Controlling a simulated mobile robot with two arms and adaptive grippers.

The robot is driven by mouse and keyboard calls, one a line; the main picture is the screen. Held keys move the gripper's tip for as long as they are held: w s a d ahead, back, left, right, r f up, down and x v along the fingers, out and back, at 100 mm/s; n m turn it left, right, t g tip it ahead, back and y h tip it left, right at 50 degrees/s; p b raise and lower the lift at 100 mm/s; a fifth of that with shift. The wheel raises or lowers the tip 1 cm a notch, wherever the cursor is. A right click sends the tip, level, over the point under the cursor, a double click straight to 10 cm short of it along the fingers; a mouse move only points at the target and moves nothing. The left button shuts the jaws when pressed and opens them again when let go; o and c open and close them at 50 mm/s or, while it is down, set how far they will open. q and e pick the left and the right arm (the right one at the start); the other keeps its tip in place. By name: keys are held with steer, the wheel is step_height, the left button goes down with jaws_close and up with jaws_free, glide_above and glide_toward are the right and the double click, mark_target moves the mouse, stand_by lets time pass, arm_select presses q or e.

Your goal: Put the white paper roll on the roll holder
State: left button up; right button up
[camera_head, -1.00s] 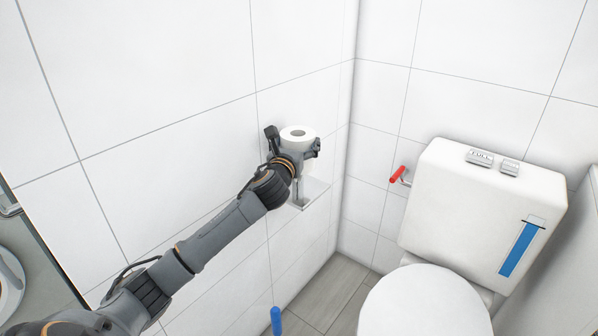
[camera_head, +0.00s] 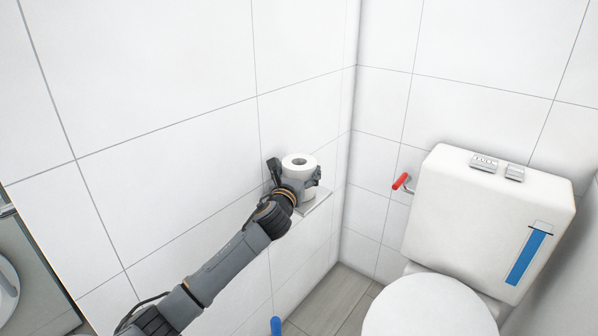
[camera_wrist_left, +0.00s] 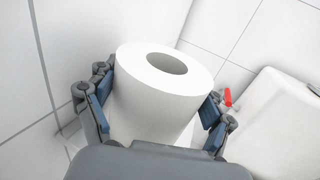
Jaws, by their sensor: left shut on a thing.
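The white paper roll (camera_head: 299,163) stands upright with its hole facing up, near the wall left of the corner. My left gripper (camera_head: 298,178) is shut on it, with one finger on each side. In the left wrist view the roll (camera_wrist_left: 160,95) sits between the blue-padded fingers of my gripper (camera_wrist_left: 155,115). The roll holder (camera_head: 316,203) is a metal fitting on the wall; its flat shelf shows just below and to the right of the roll. The roll's underside is hidden by my gripper, so I cannot tell whether it touches the holder. My right gripper is not in view.
A white toilet with its cistern (camera_head: 490,215) stands to the right. A red-handled fitting (camera_head: 400,181) sticks out of the back wall beside it. A blue-topped thing (camera_head: 276,325) stands low at the bottom. The tiled wall (camera_head: 170,80) on the left is bare.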

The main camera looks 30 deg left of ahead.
arm_select(q)
steer(key=shift+f, duration=0.15)
steer(key=o, duration=1.1)
